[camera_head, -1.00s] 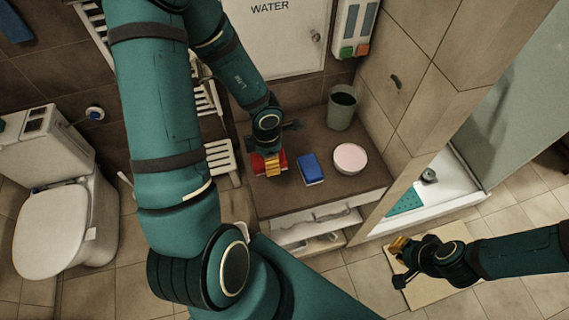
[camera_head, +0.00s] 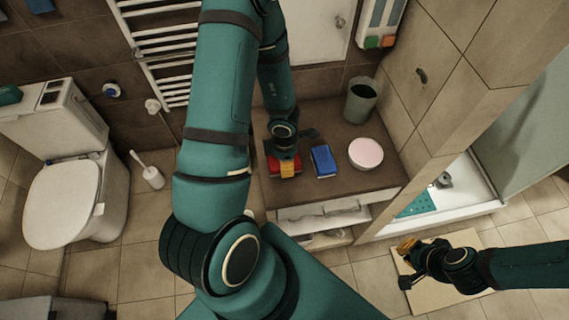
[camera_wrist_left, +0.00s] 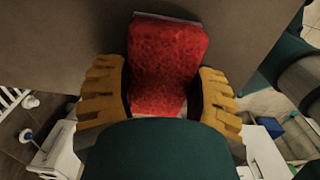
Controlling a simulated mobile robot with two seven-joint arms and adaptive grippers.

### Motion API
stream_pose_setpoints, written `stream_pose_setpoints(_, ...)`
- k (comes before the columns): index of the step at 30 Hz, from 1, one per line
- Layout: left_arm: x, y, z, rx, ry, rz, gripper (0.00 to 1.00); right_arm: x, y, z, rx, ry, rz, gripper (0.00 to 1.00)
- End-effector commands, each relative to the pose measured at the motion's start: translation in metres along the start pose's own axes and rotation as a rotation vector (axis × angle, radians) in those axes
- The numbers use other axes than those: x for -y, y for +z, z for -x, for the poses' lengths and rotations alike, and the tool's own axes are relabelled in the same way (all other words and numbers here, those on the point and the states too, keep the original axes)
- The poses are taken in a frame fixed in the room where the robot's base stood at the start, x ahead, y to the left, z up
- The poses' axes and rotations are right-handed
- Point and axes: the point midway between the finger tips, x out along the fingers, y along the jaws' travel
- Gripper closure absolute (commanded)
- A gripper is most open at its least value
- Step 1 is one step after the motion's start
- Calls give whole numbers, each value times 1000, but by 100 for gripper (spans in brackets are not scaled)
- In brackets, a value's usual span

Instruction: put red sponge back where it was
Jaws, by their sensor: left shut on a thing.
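The red sponge (camera_head: 274,165) is at the left part of the brown counter top (camera_head: 330,190). In the left wrist view the red sponge (camera_wrist_left: 167,62) lies between the two yellow fingers of my left gripper (camera_wrist_left: 165,105), which is shut on it. In the head view my left gripper (camera_head: 287,167) points down at the counter and hides part of the sponge. I cannot tell whether the sponge touches the counter. My right gripper (camera_head: 406,262) is at the lower right, over a beige mat, away from the sponge; its opening is not clear.
A blue sponge (camera_head: 323,161) lies just right of the left gripper. A pale pink round dish (camera_head: 366,153) and a dark green cup (camera_head: 361,100) stand further right. Open shelving (camera_head: 322,222) is below the counter. A toilet (camera_head: 62,205) stands at the far left.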

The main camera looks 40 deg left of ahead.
Motion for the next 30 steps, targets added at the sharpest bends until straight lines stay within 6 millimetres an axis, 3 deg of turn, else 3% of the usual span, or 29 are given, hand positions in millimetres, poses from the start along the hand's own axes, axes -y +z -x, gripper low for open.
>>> stream_pose_setpoints(14, 0, 0, -9, 0, 0, -1, 69, -3, 1, -8, -2, 1, 0, 100)
stream_pose_setpoints(15, 0, 0, -9, 0, 0, -1, 27, -2, 1, -7, -2, 1, 0, 100)
stream_pose_setpoints(17, 0, 0, -8, 0, 0, -1, 9, -2, 1, -7, -2, 1, 0, 100)
stream_pose_setpoints(30, 0, 0, -1, 1, 1, 0, 9, 0, 0, -1, -2, 0, 0, 100)
